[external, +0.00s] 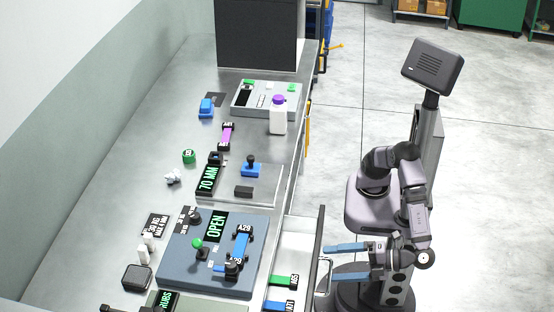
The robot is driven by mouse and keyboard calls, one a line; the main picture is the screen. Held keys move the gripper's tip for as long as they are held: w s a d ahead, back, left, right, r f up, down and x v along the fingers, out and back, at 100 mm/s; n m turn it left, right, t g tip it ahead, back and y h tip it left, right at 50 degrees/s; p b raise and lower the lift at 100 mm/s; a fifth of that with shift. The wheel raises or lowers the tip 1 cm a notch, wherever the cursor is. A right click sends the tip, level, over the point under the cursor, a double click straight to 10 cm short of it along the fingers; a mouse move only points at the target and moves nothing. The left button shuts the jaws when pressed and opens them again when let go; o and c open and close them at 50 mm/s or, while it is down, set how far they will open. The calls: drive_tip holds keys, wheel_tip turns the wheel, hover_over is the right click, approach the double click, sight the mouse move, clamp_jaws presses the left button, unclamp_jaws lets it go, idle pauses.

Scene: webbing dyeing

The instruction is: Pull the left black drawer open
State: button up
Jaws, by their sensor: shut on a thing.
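The black drawer (319,232) stands pulled out from the right side of the bench, and its pale inside shows. A green-tagged piece (284,281) and a blue-tagged piece (280,305) lie in it. Its light metal handle (323,288) is on the outer face, partly hidden by my gripper. My gripper (329,264), with two blue fingers, is at this handle and shut on it. The fingers point left toward the drawer front. The exact contact is too small to see.
The floor (480,180) to the right is clear.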

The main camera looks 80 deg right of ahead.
drive_tip(key=shift+r, duration=0.75)
drive_tip(key=c, duration=0.3)
drive_tip(key=shift+o, duration=1.2)
drive_tip(key=r, duration=0.5)
drive_tip(key=shift+w+a, duration=0.15)
drive_tip(key=shift+a, duration=0.1)
wheel_tip(320, 180, up, 4)
drive_tip(key=shift+d+r, duration=0.1)
drive_tip(key=shift+r, duration=0.05)
drive_tip(key=c, duration=0.9)
drive_tip(key=p, duration=0.1)
drive_tip(key=d+p, duration=0.1)
drive_tip(key=p, duration=0.1)
drive_tip(key=shift+w+d+g+h, duration=0.2)
drive_tip(key=shift+w+g+h, duration=0.1)
drive_tip(key=shift+w+g, duration=0.1)
drive_tip(key=shift+c, duration=1.2)
drive_tip(key=g+p, duration=1.2)
drive_tip(key=p, duration=0.6)
hover_over(330, 279)
drive_tip(key=s, duration=0.2)
drive_tip(key=s+x, duration=0.1)
drive_tip(key=x, duration=0.5)
drive_tip(key=shift+a+p+x, duration=0.25)
drive_tip(key=shift+p+x, duration=0.1)
drive_tip(key=shift+x, duration=1.6)
drive_tip(key=shift+a+p+x, duration=0.2)
drive_tip(key=shift+p+x, duration=0.15)
drive_tip(key=shift+x, duration=1.6)
